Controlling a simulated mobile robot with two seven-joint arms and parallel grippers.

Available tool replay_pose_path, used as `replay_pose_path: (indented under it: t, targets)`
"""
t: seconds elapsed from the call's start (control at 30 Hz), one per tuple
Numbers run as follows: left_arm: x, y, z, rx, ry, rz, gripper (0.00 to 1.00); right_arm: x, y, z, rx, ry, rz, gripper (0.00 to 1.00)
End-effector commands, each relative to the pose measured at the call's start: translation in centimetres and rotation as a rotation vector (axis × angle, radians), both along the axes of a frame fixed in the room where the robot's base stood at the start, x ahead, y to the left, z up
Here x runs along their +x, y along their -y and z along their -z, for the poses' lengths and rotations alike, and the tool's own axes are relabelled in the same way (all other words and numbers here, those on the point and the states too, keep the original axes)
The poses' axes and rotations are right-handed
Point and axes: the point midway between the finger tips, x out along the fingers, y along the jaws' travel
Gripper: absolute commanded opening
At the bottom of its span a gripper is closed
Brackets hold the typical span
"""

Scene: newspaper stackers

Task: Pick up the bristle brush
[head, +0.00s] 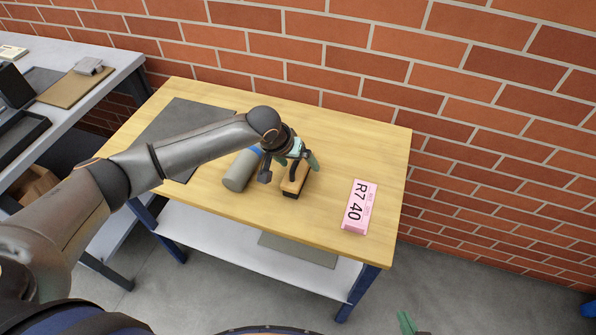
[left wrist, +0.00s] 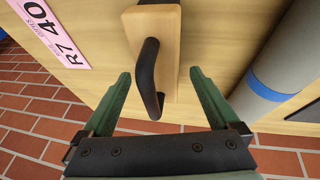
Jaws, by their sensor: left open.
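The bristle brush, a light wooden block with a black arched handle, lies on the wooden table below my left gripper in the head view (head: 293,184). It also shows in the left wrist view (left wrist: 172,52). My left gripper (head: 301,158) is open over the brush. In the left wrist view its green fingers (left wrist: 160,76) stand apart, one on each side of the handle, with no visible grip on it. The bristles are hidden under the block. A green tip of my right gripper (head: 407,323) shows at the bottom edge, away from the table.
A grey cylinder with a blue band (head: 241,171) lies just left of the brush. A pink R7 40 label block (head: 359,206) lies to the right. A dark mat (head: 180,125) covers the left of the wooden table (head: 335,140). A brick wall (head: 480,130) stands behind.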

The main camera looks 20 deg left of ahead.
Motion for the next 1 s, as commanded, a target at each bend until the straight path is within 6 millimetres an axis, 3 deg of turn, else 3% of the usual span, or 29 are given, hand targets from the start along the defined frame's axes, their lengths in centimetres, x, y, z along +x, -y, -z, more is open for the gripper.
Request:
replay_pose_path:
  t: [0.3, 1.0]
  targets:
    - [0.22, 0.08, 0.35, 0.0, 0.002, 0.001, 0.94, 0.0, 0.01, 0.03, 0.0, 0.0, 0.0, 0.0]
    - [0.18, 0.04, 0.36, 0.001, 0.001, 0.0, 0.15, 0.01, 0.0, 0.01, 0.0, 0.0, 0.0, 0.0]
